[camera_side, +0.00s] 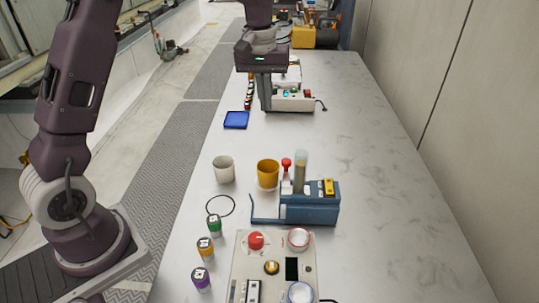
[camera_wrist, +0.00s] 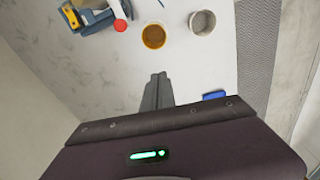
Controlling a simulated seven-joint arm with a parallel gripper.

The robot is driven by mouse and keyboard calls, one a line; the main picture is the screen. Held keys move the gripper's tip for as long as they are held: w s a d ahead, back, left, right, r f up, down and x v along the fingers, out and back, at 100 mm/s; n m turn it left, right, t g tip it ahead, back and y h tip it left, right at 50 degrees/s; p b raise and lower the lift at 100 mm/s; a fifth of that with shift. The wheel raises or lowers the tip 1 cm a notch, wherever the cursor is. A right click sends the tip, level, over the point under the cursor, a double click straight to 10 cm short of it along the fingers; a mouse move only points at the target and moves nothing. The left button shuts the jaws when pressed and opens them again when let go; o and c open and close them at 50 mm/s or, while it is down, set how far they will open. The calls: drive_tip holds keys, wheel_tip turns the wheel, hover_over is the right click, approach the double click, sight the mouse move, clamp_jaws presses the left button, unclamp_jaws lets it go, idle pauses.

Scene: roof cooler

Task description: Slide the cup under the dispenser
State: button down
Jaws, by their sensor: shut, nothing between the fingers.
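A white cup (camera_side: 223,172) and an orange-yellow cup (camera_side: 268,178) stand upright, apart, on the table. Both also show in the wrist view, the white cup (camera_wrist: 203,22) right of the orange cup (camera_wrist: 153,37). The blue dispenser (camera_side: 310,210), with a clear upright cylinder, a red knob and a yellow block, stands in front and right of the orange cup. Its thin blue part reaches left. The dispenser is partly cut off in the wrist view (camera_wrist: 95,18). My gripper (camera_side: 266,107) is shut and empty, well behind the cups; its fingers also show in the wrist view (camera_wrist: 158,76).
A blue square (camera_side: 236,120) lies left of my gripper. A white device (camera_side: 292,104) is just beside it. In front are a black ring (camera_side: 220,206), several small coloured containers (camera_side: 205,246) and a control panel (camera_side: 270,268). The table's right side is clear.

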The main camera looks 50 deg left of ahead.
drive_tip(key=shift+n+g, duration=0.5)
drive_tip(key=shift+n, duration=0.2)
drive_tip(key=w+a+f, duration=0.1)
drive_tip(key=f, duration=0.4)
drive_tip(key=w+f, duration=0.1)
drive_tip(key=f, duration=0.5)
drive_tip(key=w+a+f, duration=0.1)
drive_tip(key=f, duration=0.5)
drive_tip(key=shift+w+a, duration=0.3)
drive_tip(key=shift+w, duration=0.1)
drive_tip(key=shift+s+d, duration=1.15)
drive_tip(key=shift+d, duration=0.1)
drive_tip(key=shift+s+d, duration=0.2)
drive_tip(key=shift+s, duration=0.05)
drive_tip(key=s+d, duration=0.7)
drive_tip(key=shift+s+d, duration=0.35)
drive_tip(key=shift+w+a, duration=0.1)
